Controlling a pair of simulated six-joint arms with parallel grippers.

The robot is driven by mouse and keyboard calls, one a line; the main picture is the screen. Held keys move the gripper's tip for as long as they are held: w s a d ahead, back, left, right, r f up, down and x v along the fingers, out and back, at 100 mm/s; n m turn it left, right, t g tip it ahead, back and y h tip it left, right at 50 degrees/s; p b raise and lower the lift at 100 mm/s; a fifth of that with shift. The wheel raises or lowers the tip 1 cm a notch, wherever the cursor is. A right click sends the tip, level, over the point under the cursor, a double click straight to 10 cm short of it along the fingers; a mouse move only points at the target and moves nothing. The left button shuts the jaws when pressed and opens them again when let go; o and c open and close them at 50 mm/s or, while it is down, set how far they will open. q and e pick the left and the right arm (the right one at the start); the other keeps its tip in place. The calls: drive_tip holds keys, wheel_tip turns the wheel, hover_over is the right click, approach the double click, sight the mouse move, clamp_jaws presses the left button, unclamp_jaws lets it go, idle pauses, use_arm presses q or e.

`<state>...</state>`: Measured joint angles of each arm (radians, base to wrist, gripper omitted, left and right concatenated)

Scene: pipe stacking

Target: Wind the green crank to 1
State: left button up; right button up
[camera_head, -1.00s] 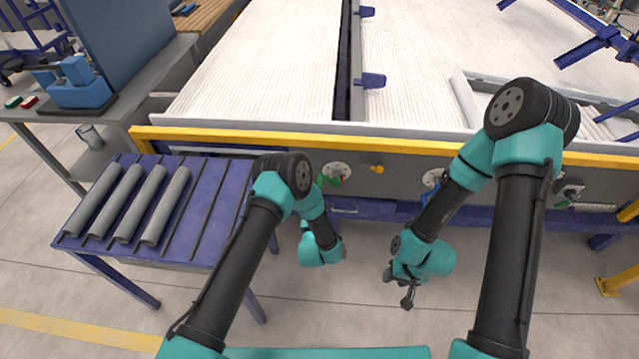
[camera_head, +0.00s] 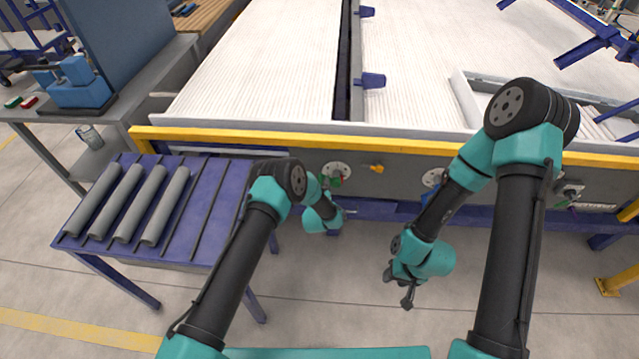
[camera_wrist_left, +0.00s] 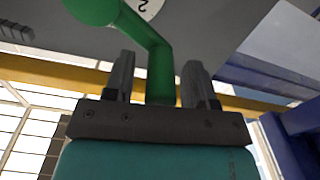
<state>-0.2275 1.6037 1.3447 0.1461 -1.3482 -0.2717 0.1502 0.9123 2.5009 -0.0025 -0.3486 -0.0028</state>
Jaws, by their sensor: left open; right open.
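The green crank (camera_head: 325,180) is on the grey front panel of the machine, beside a white round dial (camera_head: 337,168). In the left wrist view the green crank (camera_wrist_left: 158,62) is a bent arm with a round end at upper left, and part of the dial with an upside-down "2" (camera_wrist_left: 143,6) shows behind it. My left gripper (camera_wrist_left: 157,78) is open, with one finger on each side of the green crank and gaps to both. In the head view its fingers are hidden by my arm. My right gripper (camera_head: 407,293) is open and empty, low over the floor.
A yellow rail (camera_head: 400,145) runs above the panel. An orange knob (camera_head: 377,168) and another dial (camera_head: 433,177) sit to the right of the crank. A blue table (camera_head: 215,200) with several grey pipes (camera_head: 125,203) stands at left. The floor in front is open.

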use_arm(q)
clamp_jaws()
idle(0.5)
